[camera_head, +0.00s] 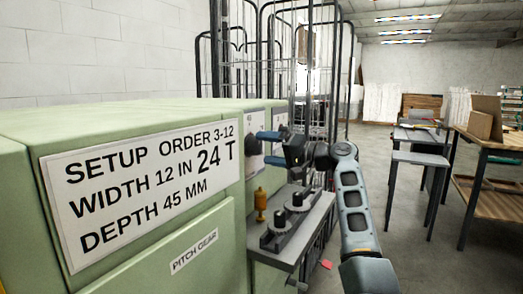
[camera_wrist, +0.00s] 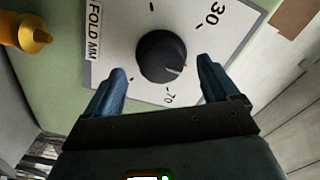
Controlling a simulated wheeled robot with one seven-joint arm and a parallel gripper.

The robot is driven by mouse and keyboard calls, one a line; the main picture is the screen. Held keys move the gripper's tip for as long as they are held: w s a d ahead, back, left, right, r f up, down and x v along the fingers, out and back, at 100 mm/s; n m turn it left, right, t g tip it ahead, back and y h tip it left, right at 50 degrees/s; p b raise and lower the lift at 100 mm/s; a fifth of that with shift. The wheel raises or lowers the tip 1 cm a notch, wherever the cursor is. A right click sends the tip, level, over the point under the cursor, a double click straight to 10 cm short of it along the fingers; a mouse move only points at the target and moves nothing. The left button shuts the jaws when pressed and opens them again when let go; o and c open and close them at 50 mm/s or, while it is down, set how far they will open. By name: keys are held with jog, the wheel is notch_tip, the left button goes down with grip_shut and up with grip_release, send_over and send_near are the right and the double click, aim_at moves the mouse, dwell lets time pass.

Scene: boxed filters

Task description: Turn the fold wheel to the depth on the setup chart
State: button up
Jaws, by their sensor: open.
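The setup chart (camera_head: 140,190) on the green machine reads SETUP ORDER 3-12, WIDTH 12 IN, 24 T, DEPTH 45 MM. The fold wheel (camera_wrist: 162,57) is a round black knob on a white dial plate marked FOLD MM, with 30 and 70 legible. A pale line on the knob points to the lower right, close to a small red mark, between those two numbers; the exact value is unclear. In the head view the wheel (camera_head: 253,145) is partly hidden. My gripper (camera_wrist: 160,66) is open, its blue fingers on either side of the wheel, with gaps visible.
A small grey shelf (camera_head: 315,215) below my gripper holds dark fittings (camera_head: 287,220) and a yellow bottle-like object (camera_head: 261,205). Wire cages (camera_head: 300,60) stand behind. Tables (camera_head: 490,145) stand at the right, with open floor between.

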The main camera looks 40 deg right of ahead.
jog(key=v, duration=0.4)
jog(key=shift+s+d, duration=0.1)
jog(key=shift+s, duration=0.25)
